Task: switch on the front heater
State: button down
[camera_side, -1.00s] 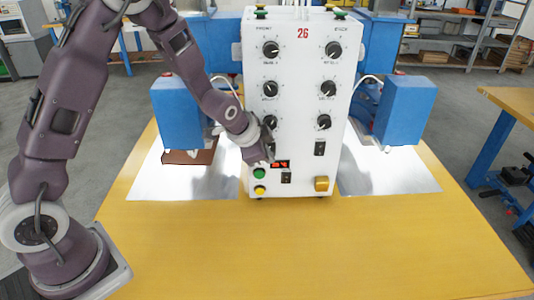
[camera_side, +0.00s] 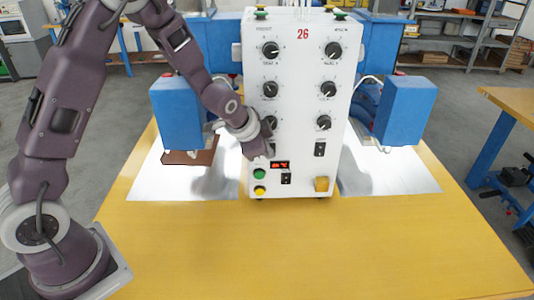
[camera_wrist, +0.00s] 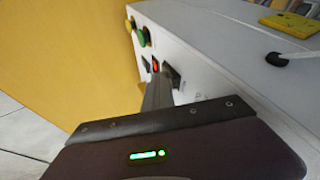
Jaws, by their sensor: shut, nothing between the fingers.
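The white control box (camera_side: 300,110) stands upright on the table, with a FRONT column of knobs at left. The front heater switch is mostly hidden by my gripper in the side view. In the wrist view a black switch (camera_wrist: 172,76) shows at the tips of my shut fingers (camera_wrist: 160,88). I cannot tell its position or whether the fingers touch it.
Blue weld heads (camera_side: 180,112) flank the box over metal plates. The table front (camera_side: 300,250) is clear.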

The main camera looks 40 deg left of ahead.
jog(key=shift+w+r, duration=0.1)
jog(key=shift+r, duration=0.25)
jog(key=s+d+r, duration=0.3)
jog(key=s+r, duration=0.5)
jog(key=shift+s+d+r, duration=0.2)
jog(key=shift+s+r, duration=0.15)
